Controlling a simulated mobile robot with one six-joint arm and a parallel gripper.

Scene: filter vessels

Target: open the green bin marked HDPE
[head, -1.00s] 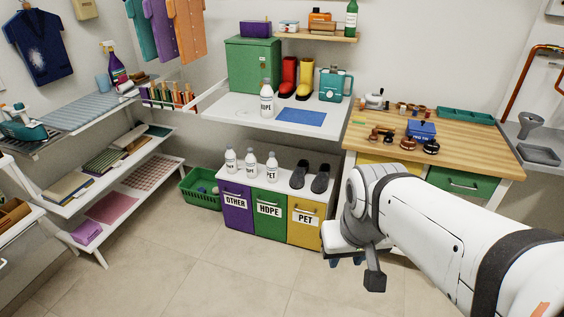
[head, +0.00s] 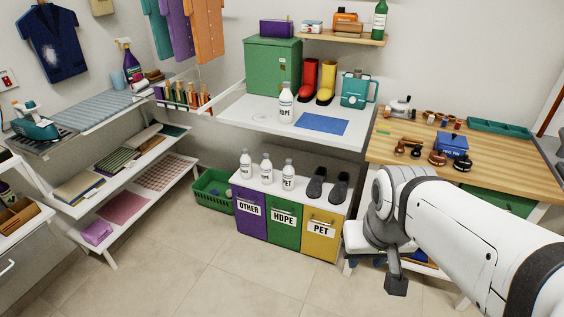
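The green bin marked HDPE (head: 284,224) is the middle one of three fronts in a low white-topped cabinet. Its front is shut, flush with its neighbours, and has a handle above the white label. My arm reaches in from the right, in front of the wooden workbench. My gripper is hard to make out at the arm's far end; its fingers are not clearly seen, and the arm hides part of it. The arm's end is to the right of the bin and apart from it.
The purple OTHER bin (head: 250,215) and the yellow PET bin (head: 321,236) flank it, both shut. White bottles and dark shoes (head: 327,185) stand on the cabinet top (head: 300,197). A green basket (head: 212,190) sits to the left. The tiled floor (head: 200,265) in front is clear.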

